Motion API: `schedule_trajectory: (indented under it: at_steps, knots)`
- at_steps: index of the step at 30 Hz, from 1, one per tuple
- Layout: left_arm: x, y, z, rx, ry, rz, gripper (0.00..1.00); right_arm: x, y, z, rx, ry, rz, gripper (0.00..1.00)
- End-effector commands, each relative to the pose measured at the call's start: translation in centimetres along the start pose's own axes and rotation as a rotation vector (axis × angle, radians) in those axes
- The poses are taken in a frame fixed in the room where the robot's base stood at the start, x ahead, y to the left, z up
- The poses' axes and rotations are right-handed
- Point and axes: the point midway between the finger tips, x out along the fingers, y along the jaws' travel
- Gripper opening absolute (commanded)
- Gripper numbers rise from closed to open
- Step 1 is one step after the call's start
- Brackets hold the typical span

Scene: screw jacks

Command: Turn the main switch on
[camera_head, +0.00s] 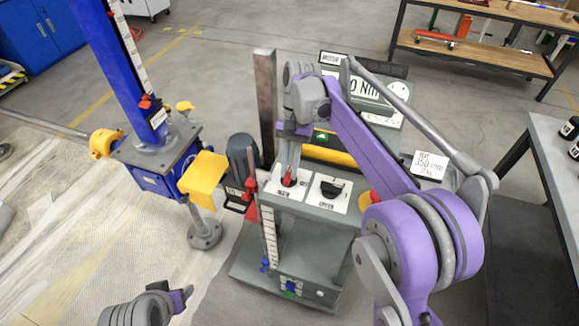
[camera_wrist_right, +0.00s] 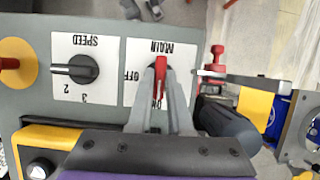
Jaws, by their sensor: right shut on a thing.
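The main switch is a red handle (camera_wrist_right: 160,75) on a white plate marked MAIN, OFF and ON, upside down in the right wrist view. The handle lies lengthwise in that view, with its lower end at the ON mark and OFF to its left. It also shows as a red handle (camera_head: 288,177) on the panel in the head view. My right gripper (camera_wrist_right: 161,84) is shut on the handle, one grey finger on each side; it comes down from above in the head view (camera_head: 289,163). My left arm's end (camera_head: 178,299) is at the bottom left, its fingers not clear.
A black SPEED knob (camera_wrist_right: 75,69) sits beside the main switch, with a yellow-based red button (camera_wrist_right: 9,63) beyond it. A grey motor (camera_head: 243,153) and a yellow block (camera_head: 203,176) stand left of the panel. A grey table (camera_head: 548,135) is at the right.

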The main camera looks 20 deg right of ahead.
Motion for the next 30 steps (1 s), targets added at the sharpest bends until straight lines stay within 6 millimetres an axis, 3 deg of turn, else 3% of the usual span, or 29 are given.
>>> schedule_trajectory:
  at_steps: [1, 2, 6, 17, 20, 30]
  knots:
    - [0.0, 0.0, 0.0, 0.0, 0.0, 0.0, 0.56, 0.0, 0.0, 0.0, -0.001, 0.001, 0.0, 0.0]
    - [0.0, 0.0, 0.0, 0.0, 0.0, 0.0, 0.56, 0.0, 0.0, 0.0, -0.001, 0.001, 0.0, 0.21]
    - [0.0, 0.0, 0.0, 0.0, 0.0, 0.0, 0.56, 0.0, 0.0, 0.0, 0.0, 0.0, 0.0, 0.46]
    - [0.0, 0.0, 0.0, 0.0, 0.0, 0.0, 0.56, -0.4, 0.0, 0.0, 0.001, 0.0, 0.0, 0.47]
    - [-0.1, 0.0, -0.2, 0.0, 0.001, 0.0, 0.56, -1.6, 0.0, 0.0, 0.001, 0.0, 0.0, 0.47]
    - [-1.0, 0.0, -1.1, 0.0, 0.009, 0.0, 0.56, -8.4, 0.0, 0.0, 0.001, 0.001, -0.001, 0.47]
